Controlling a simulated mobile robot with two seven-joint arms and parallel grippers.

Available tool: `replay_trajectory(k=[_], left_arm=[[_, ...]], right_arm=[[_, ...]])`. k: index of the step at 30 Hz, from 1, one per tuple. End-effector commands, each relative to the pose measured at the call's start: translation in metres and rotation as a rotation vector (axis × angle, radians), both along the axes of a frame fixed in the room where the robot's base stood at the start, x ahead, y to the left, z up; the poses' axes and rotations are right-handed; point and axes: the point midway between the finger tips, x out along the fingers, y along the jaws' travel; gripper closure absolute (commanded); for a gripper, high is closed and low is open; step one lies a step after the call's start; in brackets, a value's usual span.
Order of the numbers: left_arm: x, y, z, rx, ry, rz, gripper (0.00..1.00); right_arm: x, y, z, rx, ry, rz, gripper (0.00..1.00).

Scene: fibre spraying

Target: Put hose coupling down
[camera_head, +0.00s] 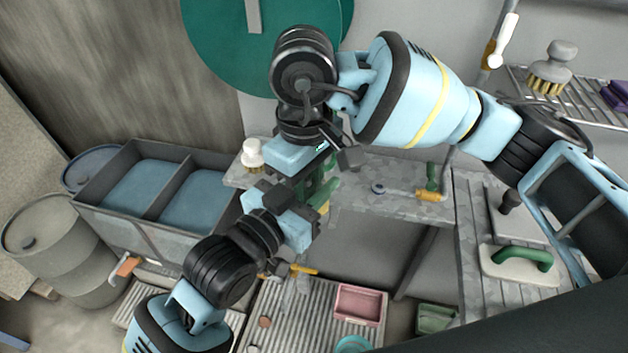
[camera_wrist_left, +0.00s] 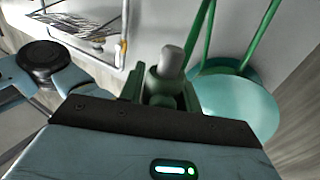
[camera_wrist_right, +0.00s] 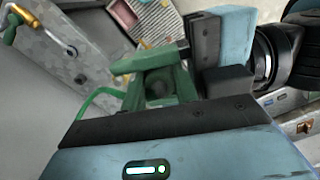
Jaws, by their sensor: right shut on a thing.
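The green hose coupling (camera_head: 324,190) shows only in part between my two grippers, over the near left end of the metal bench. It fills the middle of the right wrist view (camera_wrist_right: 160,88), and green parts with a grey round end show in the left wrist view (camera_wrist_left: 166,85). My right gripper (camera_head: 318,168) comes from above and is shut on the coupling. My left gripper (camera_head: 306,200) comes from below left and is close against the green parts. Its fingers are mostly hidden, so I cannot tell whether it is open or touching.
A two-part blue tub (camera_head: 160,226) is further left. A pink crate (camera_head: 360,304) sits below on slats. A green-handled float (camera_head: 520,262) lies right.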

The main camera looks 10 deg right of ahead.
Motion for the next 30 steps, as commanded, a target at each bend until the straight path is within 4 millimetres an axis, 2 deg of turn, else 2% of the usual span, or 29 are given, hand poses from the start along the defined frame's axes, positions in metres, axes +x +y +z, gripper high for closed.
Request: replay_trajectory(k=[1,5,6,12,26,30], left_arm=[[-0.0001,0.0001,0.0000,0.000,0.000,0.000,0.74],[-0.0001,0.0002,-0.0001,0.000,0.000,0.000,0.91],[-0.0001,0.0002,0.0002,-0.001,-0.001,0.000,0.94],[-0.0001,0.0002,0.0001,0.000,0.000,0.000,0.94],[0.0002,-0.0004,-0.0001,0.001,0.001,0.000,0.94],[0.0003,-0.0005,-0.0003,0.002,0.001,0.000,0.94]], right_arm=[[0.0000,0.0001,0.0003,0.001,-0.001,0.000,0.94],[0.0000,0.0000,0.0003,0.000,0.000,0.000,0.94],[0.0000,0.0000,0.0003,0.000,0.000,0.000,0.69],[-0.0003,0.0004,0.0002,0.000,0.000,0.001,0.45],[-0.0025,0.0031,-0.0001,0.006,0.004,0.008,0.45],[-0.0025,0.0035,0.0058,0.007,0.002,0.009,0.45]])
